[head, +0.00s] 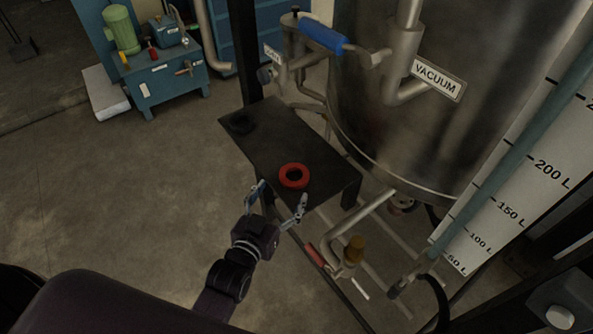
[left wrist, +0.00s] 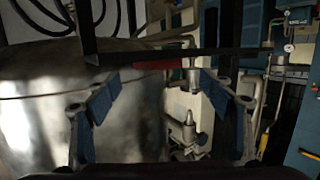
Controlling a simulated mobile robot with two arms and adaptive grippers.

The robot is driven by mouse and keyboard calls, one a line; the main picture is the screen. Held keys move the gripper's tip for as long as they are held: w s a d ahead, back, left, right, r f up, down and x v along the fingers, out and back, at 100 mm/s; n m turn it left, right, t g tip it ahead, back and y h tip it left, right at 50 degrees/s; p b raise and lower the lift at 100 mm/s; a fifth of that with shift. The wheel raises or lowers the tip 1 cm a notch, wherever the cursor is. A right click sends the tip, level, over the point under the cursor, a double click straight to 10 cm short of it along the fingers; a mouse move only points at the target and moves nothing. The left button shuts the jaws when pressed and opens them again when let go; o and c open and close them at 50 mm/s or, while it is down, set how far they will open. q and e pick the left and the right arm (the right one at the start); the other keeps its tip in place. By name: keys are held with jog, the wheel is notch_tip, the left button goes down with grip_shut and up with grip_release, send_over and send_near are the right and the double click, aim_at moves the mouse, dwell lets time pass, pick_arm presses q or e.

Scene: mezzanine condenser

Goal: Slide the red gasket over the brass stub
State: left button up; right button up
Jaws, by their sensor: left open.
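The red gasket (head: 294,187) lies flat near the front edge of a dark table (head: 275,145). It shows edge-on as a red strip in the left wrist view (left wrist: 153,66). My left gripper (head: 280,193) is open just in front of the gasket, its fingers spread to either side and nothing between them. Its blue-padded fingers also frame the red strip in the left wrist view (left wrist: 161,88). The brass stub (head: 356,246) stands on a pipe fitting to the lower right of the table, with nothing around it. My right gripper is not in view.
A dark ring (head: 240,123) lies at the table's far left corner. A large steel tank (head: 390,130) with a vacuum label rises behind. A red-handled valve (head: 315,255) sits beside the stub's pipe.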

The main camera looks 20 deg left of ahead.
aim_at(298, 168)
pick_arm(q)
jog(key=shift+w, duration=1)
jog(key=shift+w+d+p, duration=0.15)
jog(key=shift+w+p, duration=0.25)
jog(key=x, duration=0.3)
jog(key=shift+w+d+f+p, duration=0.1)
jog(key=shift+w+d+p, duration=0.1)
jog(key=shift+p, duration=0.2)
jog(key=shift+w+f, duration=0.15)
jog(key=shift+w, duration=0.2)
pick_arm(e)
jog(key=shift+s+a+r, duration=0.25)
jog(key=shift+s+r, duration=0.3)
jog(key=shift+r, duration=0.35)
pick_arm(q)
jog(key=shift+c, duration=0.6)
jog(key=c, duration=0.9)
